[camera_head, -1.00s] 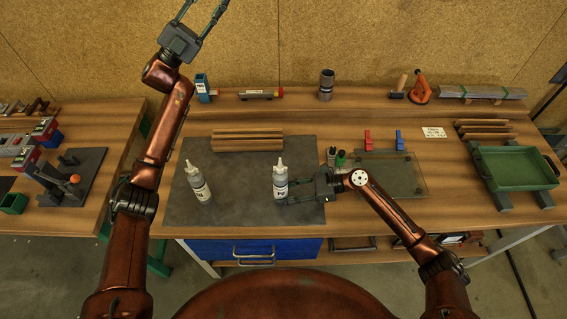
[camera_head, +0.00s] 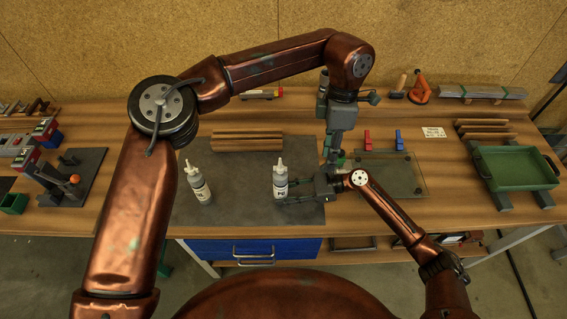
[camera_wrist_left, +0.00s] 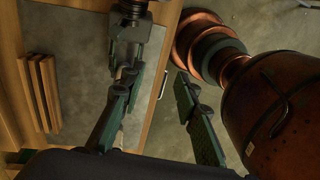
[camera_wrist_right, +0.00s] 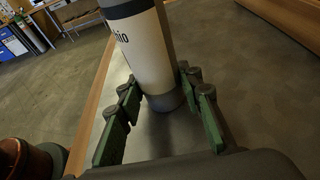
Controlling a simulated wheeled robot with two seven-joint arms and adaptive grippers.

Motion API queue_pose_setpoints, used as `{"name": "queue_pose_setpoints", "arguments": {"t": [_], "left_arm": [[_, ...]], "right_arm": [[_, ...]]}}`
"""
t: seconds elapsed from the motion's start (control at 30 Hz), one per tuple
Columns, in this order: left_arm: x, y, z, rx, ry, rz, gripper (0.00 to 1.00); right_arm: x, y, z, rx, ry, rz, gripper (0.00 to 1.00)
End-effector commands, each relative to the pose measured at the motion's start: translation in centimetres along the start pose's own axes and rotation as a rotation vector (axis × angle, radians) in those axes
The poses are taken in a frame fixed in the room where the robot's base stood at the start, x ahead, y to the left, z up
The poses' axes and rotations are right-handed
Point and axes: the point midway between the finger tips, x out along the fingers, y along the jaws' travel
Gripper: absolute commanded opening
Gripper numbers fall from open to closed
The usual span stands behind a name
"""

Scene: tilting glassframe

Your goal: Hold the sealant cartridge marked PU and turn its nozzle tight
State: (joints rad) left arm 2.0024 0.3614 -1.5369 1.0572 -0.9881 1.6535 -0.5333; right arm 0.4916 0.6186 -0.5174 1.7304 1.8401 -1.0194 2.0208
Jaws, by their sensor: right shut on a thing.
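Two pale sealant cartridges with nozzles stand upright on the dark mat (camera_head: 240,210). The one whose small label seems to read PU (camera_head: 280,184) is at the mat's right side; the other cartridge (camera_head: 199,186) is further left, its marking unclear. My right gripper (camera_head: 290,194) is shut around the low part of the right cartridge. In the right wrist view its fingers (camera_wrist_right: 158,106) flank this cartridge (camera_wrist_right: 146,50), with letters ending "hio" on the white label. My left gripper (camera_head: 333,155) points down, right of the cartridge and nozzle. Its fingers (camera_wrist_left: 158,120) are open and empty.
My left arm spans above the bench. The mat between the two cartridges is clear.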

Motion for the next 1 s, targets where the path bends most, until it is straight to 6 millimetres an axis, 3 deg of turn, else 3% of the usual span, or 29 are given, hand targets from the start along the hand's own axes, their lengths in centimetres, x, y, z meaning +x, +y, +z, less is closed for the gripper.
{"name": "queue_pose_setpoints", "arguments": {"t": [0.1, 0.2, 0.37, 1.0], "left_arm": [[-0.6, 1.8, -3.8, 0.017, 0.198, 0.101, 0.29], [-1.2, 2.6, -6.0, 0.021, 0.301, 0.147, 0.29], [-1.4, 3.2, -7.5, 0.022, 0.367, 0.171, 0.29], [8.3, 5.0, -11.2, 0.022, 0.365, 0.168, 0.29]], "right_arm": [[0.0, 0.0, 0.0, 0.000, 0.000, 0.001, 0.20], [0.0, 0.0, 0.0, 0.000, 0.000, 0.001, 0.20], [0.0, 0.0, 0.0, 0.000, 0.000, 0.001, 0.20], [0.0, 0.0, 0.0, 0.000, 0.000, 0.001, 0.20]]}}
